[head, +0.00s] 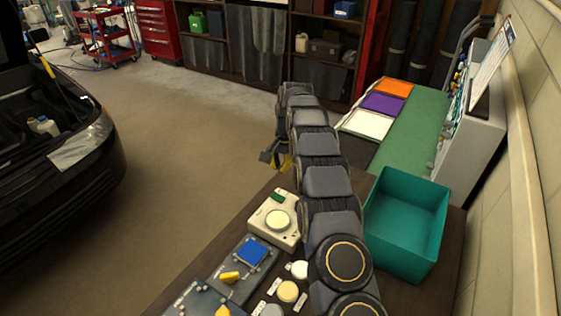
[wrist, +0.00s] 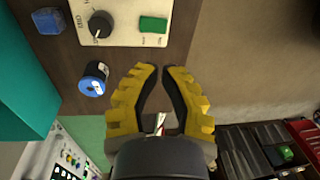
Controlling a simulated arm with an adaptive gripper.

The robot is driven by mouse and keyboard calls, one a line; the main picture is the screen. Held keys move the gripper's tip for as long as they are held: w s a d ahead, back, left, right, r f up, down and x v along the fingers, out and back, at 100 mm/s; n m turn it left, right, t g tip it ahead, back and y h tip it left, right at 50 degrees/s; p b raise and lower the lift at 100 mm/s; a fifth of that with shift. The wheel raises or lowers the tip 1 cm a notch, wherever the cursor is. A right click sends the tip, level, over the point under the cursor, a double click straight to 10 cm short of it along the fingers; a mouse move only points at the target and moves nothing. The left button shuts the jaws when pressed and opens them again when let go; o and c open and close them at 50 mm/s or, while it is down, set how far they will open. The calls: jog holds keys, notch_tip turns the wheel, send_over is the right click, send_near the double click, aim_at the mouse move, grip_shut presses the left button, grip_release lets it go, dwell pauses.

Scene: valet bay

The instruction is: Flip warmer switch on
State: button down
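The cream control box (head: 268,232) stands on the dark bench, with a green switch (head: 276,197) near its far edge and a round cream disc on top. In the wrist view, the green switch (wrist: 152,24) is at the top, beside a black knob (wrist: 100,25). Its on or off position is too small to tell. My gripper (wrist: 161,69) has yellow fingers with their tips almost together and nothing held between them. The tips appear below the switch in the wrist view, apart from it. In the head view, my gripper (head: 275,160) is beyond the box, partly hidden by my arm.
A teal bin (head: 405,225) stands right of my arm. A blue cylinder (wrist: 93,78) and a blue block (wrist: 47,20) are near the box. Grey panels (head: 215,291) and small round pieces lie in front. Open floor is at left, beside a black car (head: 60,150).

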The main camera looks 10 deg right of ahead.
aim_at(280, 196)
jog(key=f, duration=1)
jog(key=shift+w+a+f, duration=0.25)
jog(key=shift+w+a, duration=0.15)
jog(key=shift+a+f, duration=0.1)
jog(key=shift+f, duration=0.2)
jog(key=shift+s+d+r, duration=0.25)
jog(key=shift+s+d, duration=0.25)
jog(key=shift+d, duration=0.05)
jog(key=shift+r, duration=0.1)
